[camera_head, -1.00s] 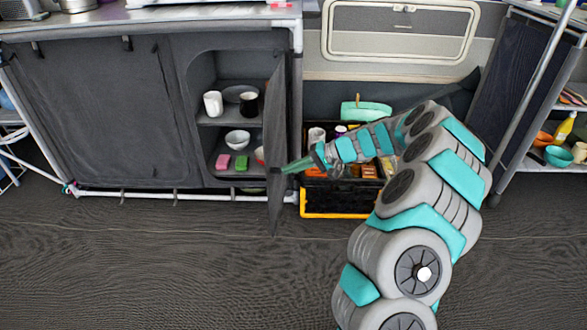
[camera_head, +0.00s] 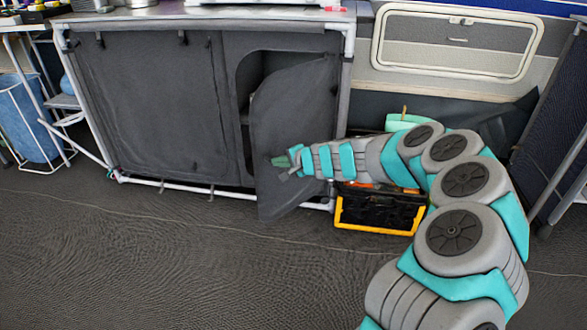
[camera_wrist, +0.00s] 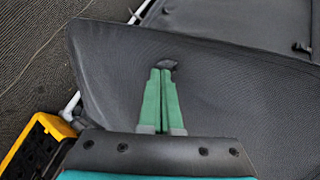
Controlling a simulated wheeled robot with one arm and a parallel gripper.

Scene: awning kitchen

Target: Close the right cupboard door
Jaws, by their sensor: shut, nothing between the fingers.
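The right cupboard door (camera_head: 292,115) is a dark grey fabric panel, partly open. It stands out from the cupboard frame and covers most of the opening. A dark gap shows along its left and top edges. My gripper (camera_head: 283,161) is shut and empty, with its green fingers at the outer face of the door near its left edge. In the wrist view the shut fingertips (camera_wrist: 161,72) lie over a small dark tab (camera_wrist: 167,64) on the door panel (camera_wrist: 225,90). They look to be touching or very near it. The shelves behind are mostly hidden.
The left cupboard door (camera_head: 155,105) is shut. A black and yellow crate (camera_head: 380,212) stands on the floor right of the cupboard, below my arm; it also shows in the wrist view (camera_wrist: 35,140). The floor in front of the cupboard is clear.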

